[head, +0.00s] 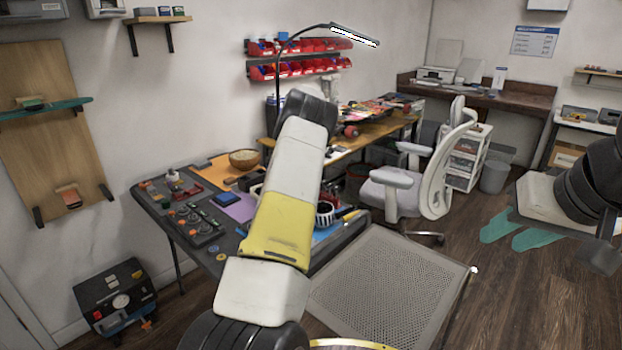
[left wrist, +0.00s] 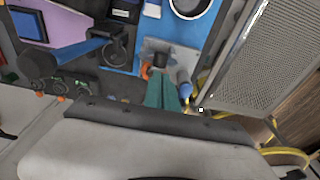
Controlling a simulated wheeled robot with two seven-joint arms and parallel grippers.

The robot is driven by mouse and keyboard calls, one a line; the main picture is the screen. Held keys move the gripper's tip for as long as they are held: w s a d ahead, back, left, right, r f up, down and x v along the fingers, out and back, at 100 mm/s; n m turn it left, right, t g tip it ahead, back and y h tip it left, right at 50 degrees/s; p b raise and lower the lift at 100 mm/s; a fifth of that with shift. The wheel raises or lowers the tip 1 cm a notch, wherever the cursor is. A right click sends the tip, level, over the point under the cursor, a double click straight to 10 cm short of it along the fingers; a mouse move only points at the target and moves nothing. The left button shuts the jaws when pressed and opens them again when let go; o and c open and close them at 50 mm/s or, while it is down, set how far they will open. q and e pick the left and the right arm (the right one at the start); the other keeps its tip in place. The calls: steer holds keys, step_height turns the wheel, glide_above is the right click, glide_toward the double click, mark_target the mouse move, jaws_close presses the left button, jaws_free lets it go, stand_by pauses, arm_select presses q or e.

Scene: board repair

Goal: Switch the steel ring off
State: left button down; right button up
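I cannot pick out a steel ring with certainty in either view. A dark control panel (head: 193,222) with several orange-marked knobs lies on the workbench at the left of the head view. Its edge shows at the left of the left wrist view (left wrist: 58,88). My left gripper (left wrist: 164,88) shows as teal fingers pointing at a small dark knob (left wrist: 160,61) on a grey plate (left wrist: 178,58). Whether they touch it, and how far they are apart, is unclear. My left arm hides this spot in the head view. My right gripper (head: 516,233) is open and empty, over the floor.
A round white-rimmed holder (head: 325,213) stands on the blue mat. A wooden bowl (head: 245,159) sits farther back. A perforated metal surface (head: 380,287) lies right of the bench. An office chair (head: 416,190) stands beyond it. The wooden floor at right is mostly clear.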

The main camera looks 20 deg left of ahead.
arm_select(q)
steer(key=r, duration=0.4)
steer(key=w+r, duration=0.1)
steer(key=r, duration=0.2)
steer(key=shift+w+d+r, duration=0.1)
steer(key=shift+d, duration=0.25)
steer(key=shift+a+r, duration=0.1)
steer(key=shift+r, duration=0.15)
